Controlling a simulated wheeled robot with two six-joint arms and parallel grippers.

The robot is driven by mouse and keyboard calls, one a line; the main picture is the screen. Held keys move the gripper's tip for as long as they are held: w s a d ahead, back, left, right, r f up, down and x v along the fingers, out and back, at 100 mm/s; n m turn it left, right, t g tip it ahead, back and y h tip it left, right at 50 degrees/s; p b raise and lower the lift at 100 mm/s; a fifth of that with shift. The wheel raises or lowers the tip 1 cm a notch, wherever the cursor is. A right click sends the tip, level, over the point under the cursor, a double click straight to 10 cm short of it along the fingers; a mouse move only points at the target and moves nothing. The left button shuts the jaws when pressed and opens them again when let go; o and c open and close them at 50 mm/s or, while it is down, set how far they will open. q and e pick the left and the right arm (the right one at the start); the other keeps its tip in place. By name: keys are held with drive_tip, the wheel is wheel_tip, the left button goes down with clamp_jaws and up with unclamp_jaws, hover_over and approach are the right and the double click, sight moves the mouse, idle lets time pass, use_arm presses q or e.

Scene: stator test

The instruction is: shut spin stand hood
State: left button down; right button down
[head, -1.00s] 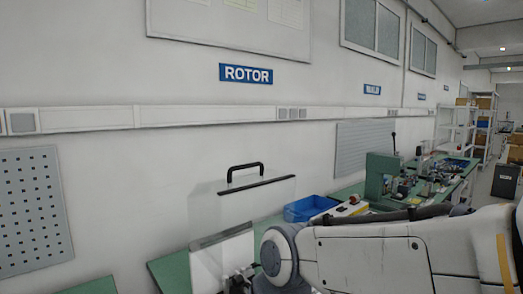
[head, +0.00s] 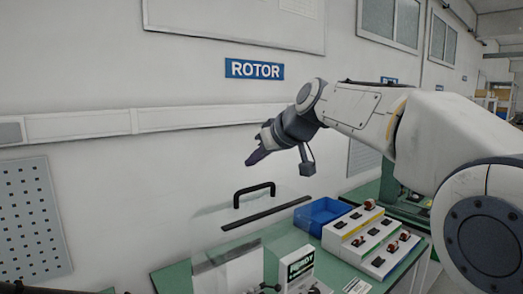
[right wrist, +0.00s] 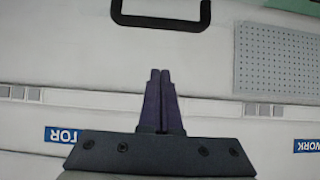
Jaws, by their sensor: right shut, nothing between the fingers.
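The spin stand hood is a clear panel with a dark edge strip (head: 265,213) and a black bar handle (head: 254,187). It stands raised over the white stand at the bench, its top towards the wall. Its clear sides are hard to make out. My right gripper (head: 256,158) is shut and empty, above the handle in the picture and apart from it. In the right wrist view, the closed purple fingers (right wrist: 160,73) point towards the handle (right wrist: 160,22), with a gap between. My left gripper is not in view.
A blue bin (head: 323,213) and a panel of switches (head: 372,238) sit on the green bench right of the hood. A small labelled box (head: 300,265) stands low in front. The white wall with the ROTOR sign (head: 255,69) is behind.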

sight(254, 187)
drive_tip(key=p+x, duration=0.1)
drive_tip(key=x, duration=0.3)
drive_tip(key=shift+r, duration=0.1)
drive_tip(key=shift+s+d+f, duration=0.65)
drive_tip(key=shift+s+f, duration=0.3)
drive_tip(key=shift+s+d+f, duration=0.2)
drive_tip(key=shift+s+f, duration=0.15)
drive_tip(key=shift+f, duration=0.05)
